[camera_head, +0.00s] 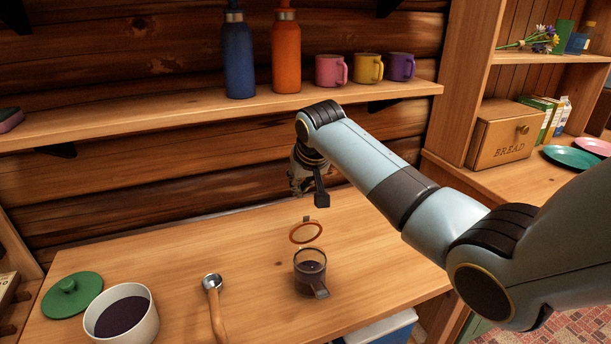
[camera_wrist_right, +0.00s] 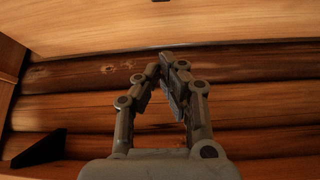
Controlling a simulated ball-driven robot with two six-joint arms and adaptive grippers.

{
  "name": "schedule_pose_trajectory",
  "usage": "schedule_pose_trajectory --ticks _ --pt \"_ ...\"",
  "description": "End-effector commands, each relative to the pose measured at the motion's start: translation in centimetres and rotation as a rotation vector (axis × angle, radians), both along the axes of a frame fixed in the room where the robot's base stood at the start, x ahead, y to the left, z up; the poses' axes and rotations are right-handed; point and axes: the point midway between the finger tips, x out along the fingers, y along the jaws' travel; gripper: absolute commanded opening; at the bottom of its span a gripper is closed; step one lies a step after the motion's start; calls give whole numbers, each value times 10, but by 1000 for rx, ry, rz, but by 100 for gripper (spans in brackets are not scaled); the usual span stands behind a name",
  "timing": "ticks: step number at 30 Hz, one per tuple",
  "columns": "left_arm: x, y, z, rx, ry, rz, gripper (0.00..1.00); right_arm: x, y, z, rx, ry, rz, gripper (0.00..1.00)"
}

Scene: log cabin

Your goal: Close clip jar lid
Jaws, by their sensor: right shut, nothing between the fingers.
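The clip jar (camera_head: 310,274) stands upright on the wooden counter, with dark contents showing inside. Its lid (camera_head: 305,233), a clear disc with an orange ring, stands raised and open at the far side of the jar's rim. The metal clip (camera_head: 321,292) hangs at the jar's front. My right gripper (camera_head: 321,200) is above and behind the lid, apart from it, with its fingers shut and empty. In the right wrist view its fingertips (camera_wrist_right: 164,62) meet in front of the log wall; jar and lid do not show there. My left gripper is not in view.
A white bowl (camera_head: 151,318) of dark contents, a green lid (camera_head: 72,294) and a scoop (camera_head: 213,300) lie to the left on the counter (camera_head: 180,260). A shelf (camera_head: 200,114) with bottles and mugs runs along the wall above. The counter around the jar is clear.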

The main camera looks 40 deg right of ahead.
Motion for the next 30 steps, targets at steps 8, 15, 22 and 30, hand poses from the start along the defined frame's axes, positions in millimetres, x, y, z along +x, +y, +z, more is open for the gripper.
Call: schedule_pose_trajectory --ticks 8,15,22,30 --pt "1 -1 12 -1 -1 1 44 -7 2 -24 -1 1 2 0" --pt "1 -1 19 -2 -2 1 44 -24 8 -29 0 0 1 0" --pt "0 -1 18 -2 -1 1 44 -26 8 -31 0 0 1 0" --pt "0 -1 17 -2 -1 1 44 -26 8 -31 -5 -12 2 0"
